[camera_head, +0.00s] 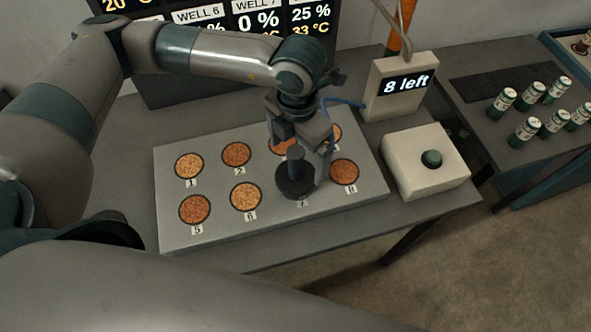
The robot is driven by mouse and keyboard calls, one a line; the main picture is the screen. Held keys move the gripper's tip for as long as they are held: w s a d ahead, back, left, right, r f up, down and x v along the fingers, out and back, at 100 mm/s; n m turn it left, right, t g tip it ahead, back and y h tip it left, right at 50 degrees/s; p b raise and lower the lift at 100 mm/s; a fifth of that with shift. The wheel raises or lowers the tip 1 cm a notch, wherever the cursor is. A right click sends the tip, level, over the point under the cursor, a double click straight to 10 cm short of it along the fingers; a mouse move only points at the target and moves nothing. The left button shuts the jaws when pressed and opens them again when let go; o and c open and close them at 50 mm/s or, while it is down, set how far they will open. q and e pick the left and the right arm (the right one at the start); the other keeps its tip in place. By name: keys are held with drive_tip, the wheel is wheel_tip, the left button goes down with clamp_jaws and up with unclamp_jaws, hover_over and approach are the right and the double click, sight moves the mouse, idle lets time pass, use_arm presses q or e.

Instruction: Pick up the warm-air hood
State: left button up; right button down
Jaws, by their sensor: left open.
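The warm-air hood (294,188) is a dark round cap with an upright knob on top. It sits over the well labelled 7 in the front row of the pale well block (225,224) and hides that well. My left gripper (306,165) points down at the hood, with its open fingers around or just beside the knob. I cannot tell whether the fingers touch it. My right gripper is out of view.
Other wells hold orange-brown grains. A display (247,30) stands at the back. Several small bottles (528,130) stand on the right table.

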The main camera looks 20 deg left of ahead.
sight(296, 169)
use_arm(q)
drive_tip(key=shift+f, duration=0.25)
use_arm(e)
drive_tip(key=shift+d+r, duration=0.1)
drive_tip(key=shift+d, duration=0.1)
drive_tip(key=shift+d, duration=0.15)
use_arm(q)
drive_tip(key=shift+s+f+p, duration=0.15)
drive_tip(key=shift+f+p, duration=0.35)
drive_tip(key=shift+p, duration=0.2)
wheel_tip(296, 169, down, 4)
drive_tip(key=shift+s+a+r+p, duration=0.1)
drive_tip(key=shift+r+p, duration=0.05)
drive_tip(key=shift+p, duration=0.9)
drive_tip(key=shift+f, duration=0.3)
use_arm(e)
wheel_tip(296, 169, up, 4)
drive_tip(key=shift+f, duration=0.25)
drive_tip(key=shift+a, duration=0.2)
